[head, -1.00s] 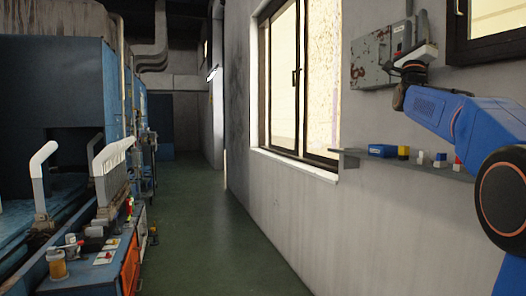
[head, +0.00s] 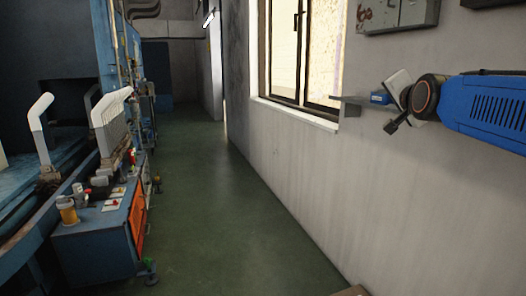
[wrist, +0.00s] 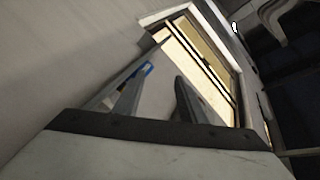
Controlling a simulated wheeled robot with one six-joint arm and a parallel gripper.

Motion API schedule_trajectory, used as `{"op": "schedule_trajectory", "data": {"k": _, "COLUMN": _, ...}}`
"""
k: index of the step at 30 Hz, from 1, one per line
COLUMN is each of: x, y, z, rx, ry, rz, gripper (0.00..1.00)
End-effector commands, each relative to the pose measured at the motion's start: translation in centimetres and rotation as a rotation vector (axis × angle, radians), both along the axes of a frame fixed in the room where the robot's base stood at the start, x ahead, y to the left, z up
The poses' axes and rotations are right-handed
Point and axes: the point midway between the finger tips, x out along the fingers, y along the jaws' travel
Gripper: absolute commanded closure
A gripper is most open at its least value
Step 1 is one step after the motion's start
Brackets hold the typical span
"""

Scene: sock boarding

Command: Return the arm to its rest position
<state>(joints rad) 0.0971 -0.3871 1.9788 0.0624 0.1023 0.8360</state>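My gripper (head: 393,126) is at the right of the head view, in front of the wall and shelf, at the end of my blue arm. In the wrist view my gripper (wrist: 161,80) shows two dark fingers standing apart, with nothing held between them. The window and pale wall show beyond them. In the head view, part of the gripper is hidden by the wrist joint and the housing.
A wall shelf (head: 350,99) carries a blue box (head: 380,97); my arm hides the rest of it. A grey electrical box (head: 397,15) hangs above. Sock-boarding forms (head: 112,120) stand on the blue machine at left. The green floor (head: 200,210) between is clear.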

Motion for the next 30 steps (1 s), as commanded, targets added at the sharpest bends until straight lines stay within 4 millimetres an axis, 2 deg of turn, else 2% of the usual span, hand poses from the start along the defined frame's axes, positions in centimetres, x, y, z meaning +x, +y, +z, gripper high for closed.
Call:
{"op": "schedule_trajectory", "data": {"k": 1, "x": -1.7, "y": 0.6, "z": -2.5, "rx": -0.044, "ry": 0.065, "rz": 0.018, "gripper": 0.62}}
{"op": "schedule_trajectory", "data": {"k": 6, "x": -7.4, "y": 2.3, "z": -11.1, "rx": -0.208, "ry": 0.291, "rz": 0.099, "gripper": 0.62}}
{"op": "schedule_trajectory", "data": {"k": 11, "x": -13.5, "y": 3.6, "z": -18.9, "rx": -0.353, "ry": 0.489, "rz": 0.202, "gripper": 0.62}}
{"op": "schedule_trajectory", "data": {"k": 18, "x": -23.5, "y": 4.8, "z": -29.6, "rx": -0.548, "ry": 0.759, "rz": 0.399, "gripper": 0.62}}
{"op": "schedule_trajectory", "data": {"k": 21, "x": -27.5, "y": 5.1, "z": -33.3, "rx": -0.615, "ry": 0.852, "rz": 0.485, "gripper": 0.62}}
{"op": "schedule_trajectory", "data": {"k": 24, "x": -30.7, "y": 5.2, "z": -36.1, "rx": -0.665, "ry": 0.924, "rz": 0.558, "gripper": 0.62}}
{"op": "schedule_trajectory", "data": {"k": 27, "x": -32.8, "y": 5.3, "z": -37.9, "rx": -0.696, "ry": 0.971, "rz": 0.609, "gripper": 0.62}}
{"op": "schedule_trajectory", "data": {"k": 30, "x": -33.9, "y": 5.3, "z": -38.8, "rx": -0.712, "ry": 0.995, "rz": 0.636, "gripper": 0.62}}
